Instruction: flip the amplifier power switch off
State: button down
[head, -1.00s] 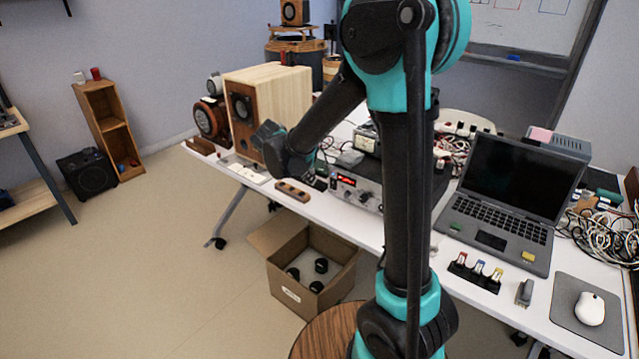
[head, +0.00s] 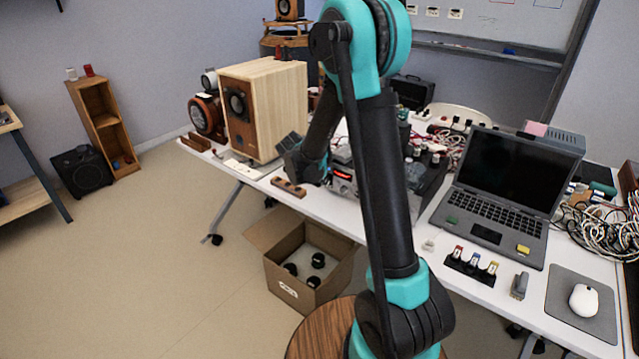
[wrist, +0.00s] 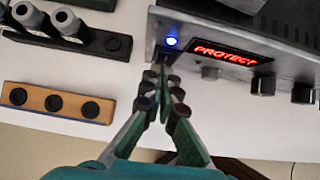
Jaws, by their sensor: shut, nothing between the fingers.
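The amplifier (wrist: 222,38) has a silver front panel with a lit blue light, a red display reading PROTECT (wrist: 222,51) and several black knobs. In the wrist view my gripper (wrist: 163,70) is shut and empty, its tips at the panel's left end just below the blue light. The power switch appears to be a small dark part (wrist: 170,55) there, mostly hidden by the tips. I cannot tell its position or whether the tips touch it. In the head view the amplifier (head: 343,182) is partly hidden by my arm, and the fingertips are hidden.
A wooden block with three black discs (wrist: 55,102) lies left of my gripper, with a dark holder of grey-capped parts (wrist: 80,35) behind it. A wooden speaker (head: 262,110) stands left on the table. The laptop (head: 505,190) is at right; an open cardboard box (head: 290,290) is below.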

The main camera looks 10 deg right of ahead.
jog(key=shift+w+d+f, duration=0.15)
jog(key=shift+w+d, duration=0.05)
jog(key=shift+d, duration=0.05)
dwell(0.3)
jog(key=shift+r, duration=0.85)
